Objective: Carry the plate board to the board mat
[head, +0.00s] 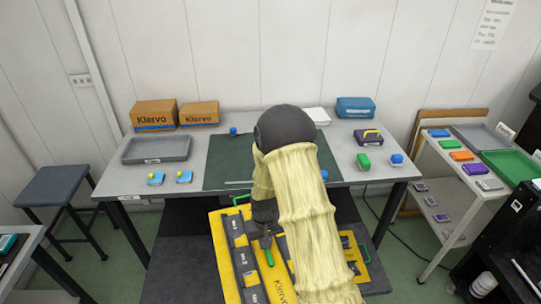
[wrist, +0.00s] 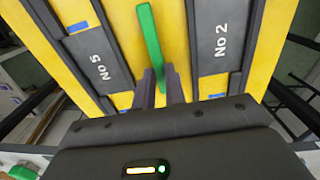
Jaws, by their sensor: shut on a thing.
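The plate board (head: 229,277) is a yellow panel with dark slotted strips, green handles and "Klervo" lettering, at the bottom centre of the head view. In the wrist view its yellow face (wrist: 117,55) carries strips marked "No 5" and "No 2". My gripper (head: 264,238) is shut on the green middle handle (wrist: 150,45) of the board; the fingers (wrist: 160,88) show on either side of its lower end. My arm hides part of the board. The board mat (head: 222,170) is dark green, flat on the table beyond the board, partly covered by my arm.
A small blue item (head: 233,131) stands at the mat's back edge. A white cart (head: 455,175) stands right, a stool (head: 55,190) left.

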